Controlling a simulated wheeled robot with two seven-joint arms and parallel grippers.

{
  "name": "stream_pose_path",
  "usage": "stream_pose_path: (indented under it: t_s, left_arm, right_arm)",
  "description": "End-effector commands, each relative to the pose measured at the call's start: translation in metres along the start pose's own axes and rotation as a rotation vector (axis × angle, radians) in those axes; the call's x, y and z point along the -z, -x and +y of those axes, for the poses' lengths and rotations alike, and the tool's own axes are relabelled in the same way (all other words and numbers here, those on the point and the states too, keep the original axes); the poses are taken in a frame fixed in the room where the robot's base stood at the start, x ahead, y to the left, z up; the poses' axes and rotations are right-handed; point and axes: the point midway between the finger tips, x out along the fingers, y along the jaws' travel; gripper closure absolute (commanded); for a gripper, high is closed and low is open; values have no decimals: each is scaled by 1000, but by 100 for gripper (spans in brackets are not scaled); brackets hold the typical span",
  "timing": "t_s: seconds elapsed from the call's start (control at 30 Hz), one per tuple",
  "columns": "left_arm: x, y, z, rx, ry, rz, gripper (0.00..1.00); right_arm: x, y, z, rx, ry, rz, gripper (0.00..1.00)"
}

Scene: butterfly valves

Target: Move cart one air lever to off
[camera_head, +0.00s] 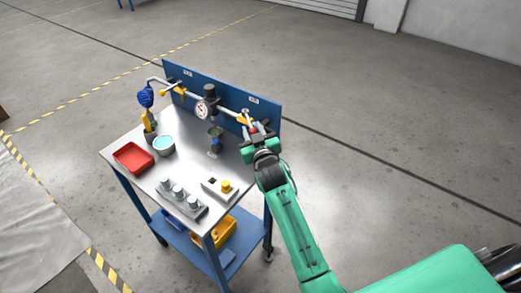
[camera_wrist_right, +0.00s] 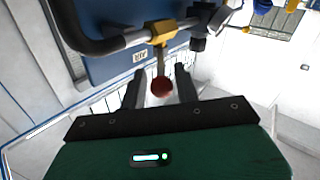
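The air valve is a yellow body (camera_wrist_right: 160,31) on a grey pipe, with a thin lever (camera_wrist_right: 161,62) ending in a red ball knob (camera_wrist_right: 162,86). A label beside it on the blue panel seems to read AIR. In the head view the valve (camera_head: 243,120) is at the right end of the pipe, partly behind my gripper. My right gripper (camera_head: 257,136) is at the lever. In the wrist view its fingers (camera_wrist_right: 159,88) stand apart on either side of the knob, with visible gaps, so it is open. My left gripper is not in view.
The steel cart top (camera_head: 200,165) holds a red tray (camera_head: 133,157), a blue-lined bowl (camera_head: 164,145), a grey block with several knobs (camera_head: 181,202) and a box with a yellow button (camera_head: 226,186). A gauge (camera_head: 201,110) and another yellow valve (camera_head: 176,91) sit on the pipe before the blue panel (camera_head: 228,94).

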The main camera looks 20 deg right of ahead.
Motion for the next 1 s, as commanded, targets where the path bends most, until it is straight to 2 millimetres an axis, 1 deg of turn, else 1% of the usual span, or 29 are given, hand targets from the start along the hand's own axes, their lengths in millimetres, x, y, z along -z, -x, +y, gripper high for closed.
stream_pose_path:
  t_s: [0.03, 0.3, 0.4, 0.5, 0.6, 0.7, 0.97, 1.0]
  left_arm:
    - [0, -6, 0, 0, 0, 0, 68]
    - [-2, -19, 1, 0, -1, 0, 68]
    - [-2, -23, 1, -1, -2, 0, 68]
    - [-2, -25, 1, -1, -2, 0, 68]
    - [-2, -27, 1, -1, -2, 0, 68]
    - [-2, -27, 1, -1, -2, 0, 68]
    - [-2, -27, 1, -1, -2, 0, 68]
    - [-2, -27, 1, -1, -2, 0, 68]
  right_arm:
    - [-4, 11, -1, 1, -1, 0, 68]
    - [-4, 65, -1, 0, -2, -1, 68]
    - [-2, 82, -1, 0, -2, 1, 68]
    - [-2, 94, -1, 1, -1, 1, 68]
    - [-1, 101, 0, 0, -1, 1, 68]
    - [0, 105, 0, 0, -1, 0, 68]
    - [0, 105, 0, 0, -1, 1, 68]
    - [0, 105, 0, 0, -1, 1, 76]
